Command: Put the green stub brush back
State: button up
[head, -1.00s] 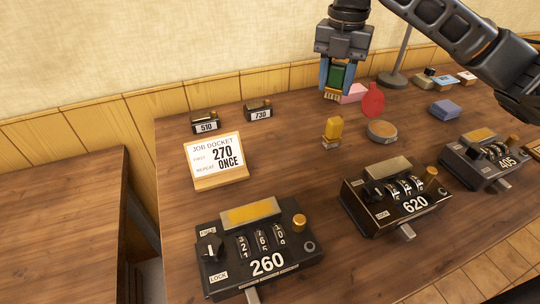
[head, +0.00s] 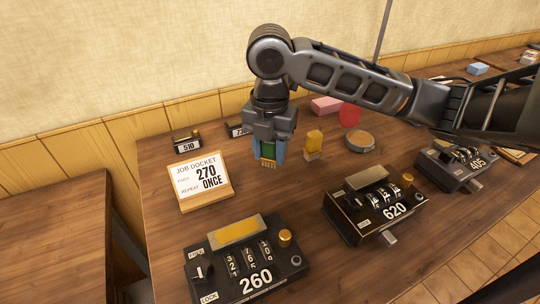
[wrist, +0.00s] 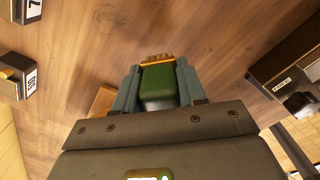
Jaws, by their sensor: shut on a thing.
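My gripper (head: 267,155) is shut on the green stub brush (head: 268,150), bristles pointing down. The brush also shows between the fingers in the wrist view (wrist: 168,85). The gripper is over the table, behind the 260 press and right of the job docket. A yellow stub brush (head: 313,143) stands upright on the table just right of my gripper. I cannot tell the exact height of the green brush above the wood.
The job docket (head: 199,180) reads 270 once. Presses 260 (head: 256,284), 620 (head: 394,211) and 405 (head: 478,164) stand along the front. Blocks marked 510 (head: 188,147) and another, partly hidden (head: 235,131), sit behind. A round tin (head: 359,142) lies right. Wood between docket and 620 press is clear.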

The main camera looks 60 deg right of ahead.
jog(key=shift+f, duration=1.1)
jog(key=shift+f, duration=0.2)
jog(key=o, duration=1.1)
jog(key=shift+c, duration=0.2)
jog(key=shift+r, duration=0.1)
notch_tip(320, 180, up, 12)
jog(key=shift+r, duration=0.1)
